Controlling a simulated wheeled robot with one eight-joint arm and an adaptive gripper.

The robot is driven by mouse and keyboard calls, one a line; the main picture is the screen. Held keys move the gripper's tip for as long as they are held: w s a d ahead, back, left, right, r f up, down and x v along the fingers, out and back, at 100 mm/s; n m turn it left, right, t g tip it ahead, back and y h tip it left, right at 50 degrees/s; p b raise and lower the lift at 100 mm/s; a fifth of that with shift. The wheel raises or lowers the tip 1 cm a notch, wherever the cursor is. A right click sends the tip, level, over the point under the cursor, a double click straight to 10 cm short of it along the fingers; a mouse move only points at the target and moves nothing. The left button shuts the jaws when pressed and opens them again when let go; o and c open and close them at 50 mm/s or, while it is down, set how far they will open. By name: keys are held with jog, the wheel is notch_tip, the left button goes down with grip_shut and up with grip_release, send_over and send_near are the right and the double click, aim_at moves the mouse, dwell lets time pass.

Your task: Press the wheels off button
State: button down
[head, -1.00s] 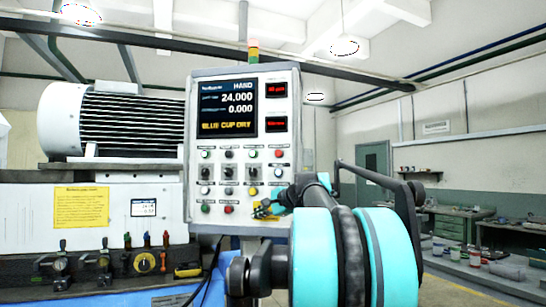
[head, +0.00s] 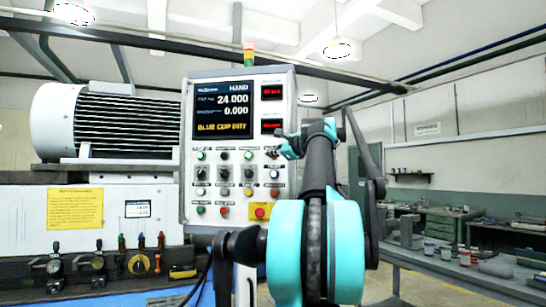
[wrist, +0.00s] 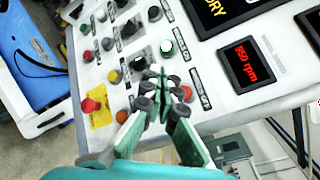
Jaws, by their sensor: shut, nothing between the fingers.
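The grinder's control panel (head: 187,110) stands upright with rows of small buttons and knobs under its screen. The button labels are too small to read, so I cannot tell which one is wheels off. My gripper (head: 283,147) is shut and empty, at the right end of the top button row. It partly covers the red button (head: 271,154) there. In the wrist view my gripper (wrist: 163,76) points at the panel, between a lit green button (wrist: 178,38) and a red button (wrist: 187,93). I cannot tell whether the fingertips touch the panel.
A red mushroom button on a yellow plate (head: 260,211) sits at the panel's lower right. The panel screen (head: 221,110) reads HAND, and a red display (wrist: 245,63) shows 950 rpm. A motor (head: 105,122) stands left of the panel. A workbench (head: 450,275) is at the right.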

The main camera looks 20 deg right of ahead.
jog(key=shift+w+d, duration=0.1)
jog(key=w+d, duration=0.4)
jog(key=w, duration=0.3)
jog(key=shift+w+d, duration=0.15)
jog(key=shift+d, duration=0.05)
jog(key=shift+w, duration=0.15)
dwell(1.4)
jog(key=shift+w+d, duration=0.2)
jog(key=shift+w, duration=0.05)
jog(key=shift+w+d, duration=0.3)
jog(key=shift+w, duration=0.15)
dwell(0.9)
jog(key=shift+s+a, duration=0.1)
jog(key=shift+s, duration=0.05)
jog(key=shift+s+a, duration=0.4)
jog(key=shift+s, duration=0.3)
jog(key=shift+s+a, duration=0.45)
jog(key=shift+s, duration=0.25)
jog(key=shift+s+a, duration=0.4)
jog(key=shift+s, duration=0.35)
jog(key=shift+s+a, duration=0.45)
jog(key=shift+s, duration=0.25)
